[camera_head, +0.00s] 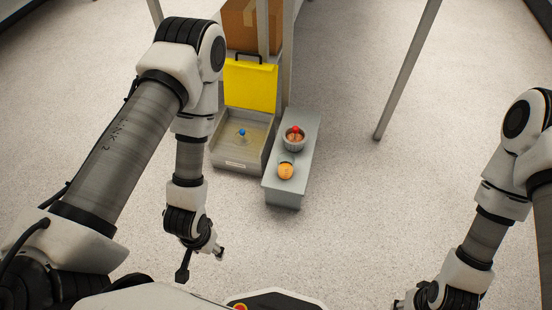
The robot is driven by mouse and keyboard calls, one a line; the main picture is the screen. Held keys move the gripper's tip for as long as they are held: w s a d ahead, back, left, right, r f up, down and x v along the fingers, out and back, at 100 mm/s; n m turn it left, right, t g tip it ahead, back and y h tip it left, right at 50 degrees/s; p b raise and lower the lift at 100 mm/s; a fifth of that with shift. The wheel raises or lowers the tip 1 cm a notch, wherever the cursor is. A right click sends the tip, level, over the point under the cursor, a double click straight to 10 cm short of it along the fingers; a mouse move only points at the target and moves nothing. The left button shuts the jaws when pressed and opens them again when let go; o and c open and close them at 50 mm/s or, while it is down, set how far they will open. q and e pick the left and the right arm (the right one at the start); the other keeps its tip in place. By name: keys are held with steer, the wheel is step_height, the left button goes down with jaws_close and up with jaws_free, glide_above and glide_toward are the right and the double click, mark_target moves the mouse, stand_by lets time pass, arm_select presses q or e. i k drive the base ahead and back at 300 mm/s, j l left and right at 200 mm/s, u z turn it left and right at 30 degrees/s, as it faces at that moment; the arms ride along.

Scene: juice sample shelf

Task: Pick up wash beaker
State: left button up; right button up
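Two small round vessels stand on a narrow grey bench (302,143). The farther one (295,139) is a grey-rimmed cup with a red ball-like top. The nearer one (286,171) is a small cup with orange content. I cannot tell which of them is the wash beaker. My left gripper (203,264) hangs in front of the bench and to its left, apart from both cups. Its fingers are spread and nothing shows between them. My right gripper (402,303) is at the bottom edge, mostly cut off, far from the bench.
A grey case (229,167) with a raised yellow lid (250,86) stands left of the bench, with a blue-topped item (242,134) inside. A cardboard box (238,24) and metal legs (408,70) stand behind. The floor right of the bench is clear.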

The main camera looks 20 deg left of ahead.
mark_target(285, 161)
steer(key=i+l+u, duration=0.1)
steer(key=l, duration=0.45)
steer(key=i+l, duration=0.15)
steer(key=l, duration=0.35)
steer(key=i+l+u, duration=0.15)
steer(key=l, duration=0.4)
